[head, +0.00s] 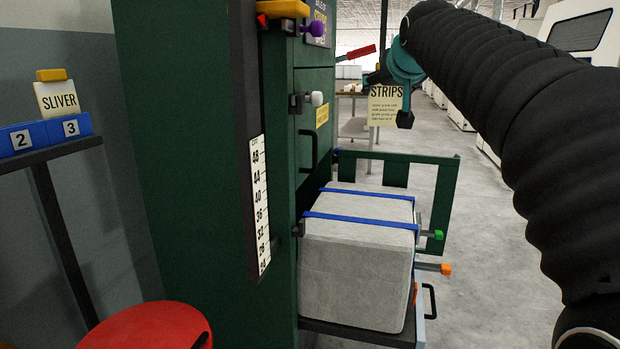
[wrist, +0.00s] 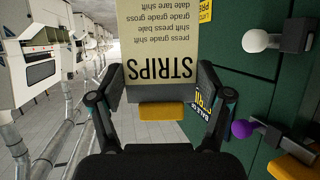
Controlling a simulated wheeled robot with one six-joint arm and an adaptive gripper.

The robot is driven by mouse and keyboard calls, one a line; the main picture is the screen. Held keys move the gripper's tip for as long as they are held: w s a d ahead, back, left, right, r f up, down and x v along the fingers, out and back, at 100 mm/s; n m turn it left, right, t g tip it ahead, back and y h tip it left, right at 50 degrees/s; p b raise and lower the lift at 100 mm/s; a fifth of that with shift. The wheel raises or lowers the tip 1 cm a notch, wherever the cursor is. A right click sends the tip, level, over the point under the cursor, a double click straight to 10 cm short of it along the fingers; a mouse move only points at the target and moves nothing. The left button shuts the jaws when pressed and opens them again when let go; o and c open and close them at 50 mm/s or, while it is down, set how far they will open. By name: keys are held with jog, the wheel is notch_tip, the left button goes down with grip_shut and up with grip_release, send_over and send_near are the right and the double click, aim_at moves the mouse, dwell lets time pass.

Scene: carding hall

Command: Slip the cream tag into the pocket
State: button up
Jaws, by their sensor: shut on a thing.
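A cream tag (head: 384,108) lettered STRIPS hangs upright at my gripper (head: 390,84), in the air right of the green press. In the wrist view the tag (wrist: 155,40) appears upside down, with a yellow tab (wrist: 162,111) on its edge. My gripper (wrist: 160,82) is shut on this tag, with one finger at each side. Another cream tag, lettered SLIVER (head: 58,99), with a yellow tab, stands at a blue rack (head: 45,135) numbered 2 and 3 at the far left. I cannot clearly make out which part is the pocket.
The green press (head: 185,150) carries a white knob (head: 316,99), a purple knob (head: 313,29), a red lever (head: 361,52) and a scale (head: 259,205). A strapped grey bale (head: 355,265) sits low in front. A red round thing (head: 148,327) is at lower left.

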notch_tip(320, 180, down, 66)
jog(key=s, duration=0.2)
